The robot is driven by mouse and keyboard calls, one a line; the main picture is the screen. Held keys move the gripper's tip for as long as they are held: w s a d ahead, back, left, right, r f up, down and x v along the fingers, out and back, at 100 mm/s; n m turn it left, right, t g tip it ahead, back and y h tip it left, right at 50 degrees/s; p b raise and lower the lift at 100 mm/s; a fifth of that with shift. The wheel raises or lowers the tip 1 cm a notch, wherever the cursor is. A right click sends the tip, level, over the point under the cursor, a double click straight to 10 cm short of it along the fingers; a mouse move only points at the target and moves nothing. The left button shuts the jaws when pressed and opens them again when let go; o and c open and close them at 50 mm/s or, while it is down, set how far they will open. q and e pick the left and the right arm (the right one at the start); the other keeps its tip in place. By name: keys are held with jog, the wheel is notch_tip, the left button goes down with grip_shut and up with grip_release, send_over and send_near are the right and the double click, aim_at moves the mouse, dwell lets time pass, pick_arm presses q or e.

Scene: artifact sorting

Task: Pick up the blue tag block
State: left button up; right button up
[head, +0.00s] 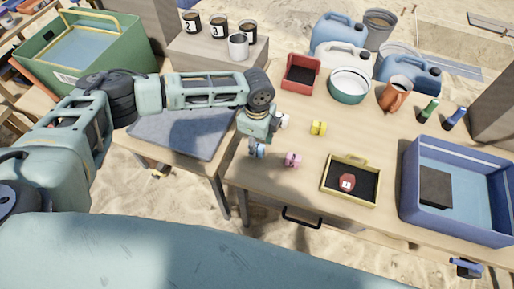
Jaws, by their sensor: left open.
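The blue tag block (261,152) is a small light-blue piece near the front left edge of the wooden table. My left gripper (257,146) points down over it, with its fingers open and right at the block. Part of the block is hidden by the fingers, and I cannot tell whether they touch it. A pink block (293,160) lies just to the right, a yellow block (319,128) farther back, and a white block (285,121) beside the gripper.
A yellow-rimmed tray (327,181) holds a red block (347,182). A red bin (301,88), a green-and-white bowl (349,87), an orange pitcher (396,94) and a blue crate (408,190) stand around.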

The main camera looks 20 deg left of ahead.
pick_arm(q)
jog(key=shift+f, duration=0.9)
jog(key=shift+c, duration=0.3)
jog(key=c, duration=1)
jog(key=shift+o, duration=0.2)
jog(key=shift+r, duration=0.2)
